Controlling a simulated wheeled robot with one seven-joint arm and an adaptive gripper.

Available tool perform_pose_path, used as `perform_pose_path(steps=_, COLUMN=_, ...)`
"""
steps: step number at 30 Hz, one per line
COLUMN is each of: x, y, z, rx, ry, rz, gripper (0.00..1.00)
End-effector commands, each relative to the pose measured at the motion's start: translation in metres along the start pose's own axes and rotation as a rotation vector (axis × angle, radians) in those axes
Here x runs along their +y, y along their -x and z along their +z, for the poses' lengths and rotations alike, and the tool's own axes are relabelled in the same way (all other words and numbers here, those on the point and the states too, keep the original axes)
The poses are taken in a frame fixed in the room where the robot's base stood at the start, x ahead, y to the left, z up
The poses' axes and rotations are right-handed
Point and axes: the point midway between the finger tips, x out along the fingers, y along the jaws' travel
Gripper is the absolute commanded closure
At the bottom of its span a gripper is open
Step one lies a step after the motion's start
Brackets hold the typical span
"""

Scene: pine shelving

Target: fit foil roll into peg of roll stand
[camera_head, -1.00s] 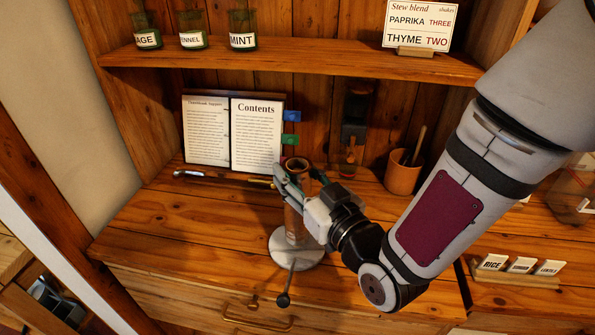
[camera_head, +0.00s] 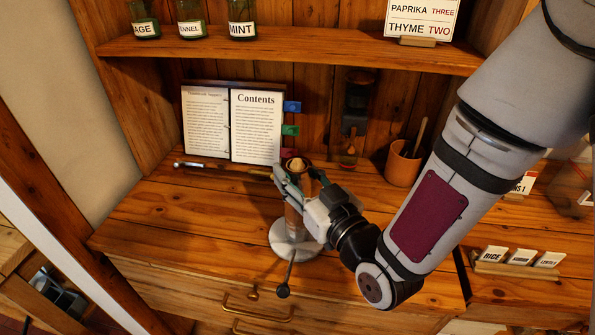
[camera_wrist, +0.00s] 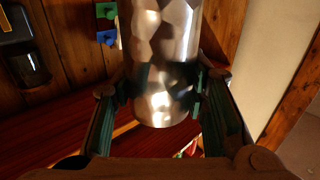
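The foil roll (camera_head: 294,217) is an upright, shiny copper-toned tube above the round pale base of the roll stand (camera_head: 283,244). The light wooden end of the stand's peg (camera_head: 297,163) shows in the roll's top opening, so the roll is around the peg. Whether its lower end touches the base is hard to tell. My gripper (camera_head: 299,183) comes from the right with its fingers on both sides of the upper roll. In the wrist view the foil roll (camera_wrist: 164,45) fills the space between the finger pads, which look closed on it.
A dark-knobbed rod (camera_head: 284,290) sticks out at the stand's front. Behind are an open book (camera_head: 255,127), a thin tool (camera_head: 215,168) lying flat and a terracotta cup (camera_head: 402,165). Label cards (camera_head: 520,258) stand at right. The counter left of the stand is clear.

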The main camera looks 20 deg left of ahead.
Motion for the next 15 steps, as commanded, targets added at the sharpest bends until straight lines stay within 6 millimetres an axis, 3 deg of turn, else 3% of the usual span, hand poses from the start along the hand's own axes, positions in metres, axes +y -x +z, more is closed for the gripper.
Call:
perform_pose_path(steps=1, x=-0.0001, y=-0.0002, z=-0.0006, rx=0.001, ry=0.000, rz=0.000, gripper=0.51)
perform_pose_path(steps=3, x=0.0000, y=-0.0001, z=-0.0006, rx=0.001, ry=0.000, rz=0.000, gripper=0.36)
perform_pose_path(steps=15, x=0.0004, y=-0.0002, z=-0.0038, rx=0.001, ry=0.001, rz=0.000, gripper=0.36)
